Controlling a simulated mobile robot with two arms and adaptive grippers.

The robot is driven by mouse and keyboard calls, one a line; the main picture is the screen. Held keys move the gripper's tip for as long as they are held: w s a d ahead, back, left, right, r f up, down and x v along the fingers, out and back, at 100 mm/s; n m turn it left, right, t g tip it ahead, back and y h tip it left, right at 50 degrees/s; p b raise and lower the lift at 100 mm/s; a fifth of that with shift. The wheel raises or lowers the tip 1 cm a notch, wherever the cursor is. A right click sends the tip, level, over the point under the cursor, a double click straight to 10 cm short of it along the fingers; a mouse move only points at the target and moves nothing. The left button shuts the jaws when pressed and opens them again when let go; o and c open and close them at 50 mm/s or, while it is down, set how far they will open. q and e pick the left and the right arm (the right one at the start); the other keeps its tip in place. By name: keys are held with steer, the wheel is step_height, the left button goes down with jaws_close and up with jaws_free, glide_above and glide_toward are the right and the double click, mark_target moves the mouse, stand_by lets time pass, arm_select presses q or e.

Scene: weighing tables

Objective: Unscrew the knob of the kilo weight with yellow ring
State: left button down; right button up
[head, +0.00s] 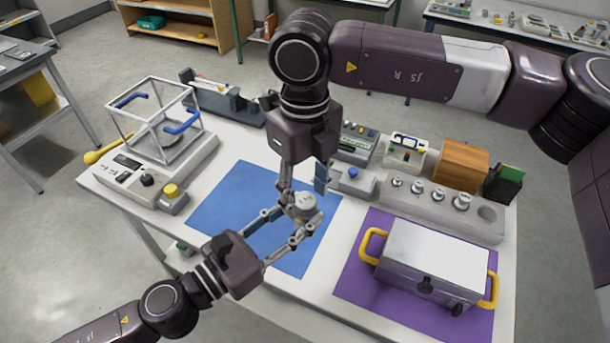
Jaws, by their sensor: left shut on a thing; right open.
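The kilo weight (303,208) is a small grey metal piece above the blue mat (222,200); its ring colour and knob are too small and covered to make out. My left gripper (299,222) reaches in from the lower left and is shut on the weight. My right gripper (305,195) comes down from above with its fingers apart, close over the top of the weight. I cannot tell whether its fingers touch the knob.
A silver case (440,250) with yellow handles stands on a purple mat (352,285) at the right. Behind it is a grey block (415,207) holding several weights. A caged balance (125,180) stands at the left. The blue mat's left part is clear.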

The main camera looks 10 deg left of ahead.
steer(key=shift+f, duration=0.55)
steer(key=c, duration=1.2)
steer(key=n, duration=0.3)
steer(key=shift+d, duration=0.1)
steer(key=o, duration=1.3)
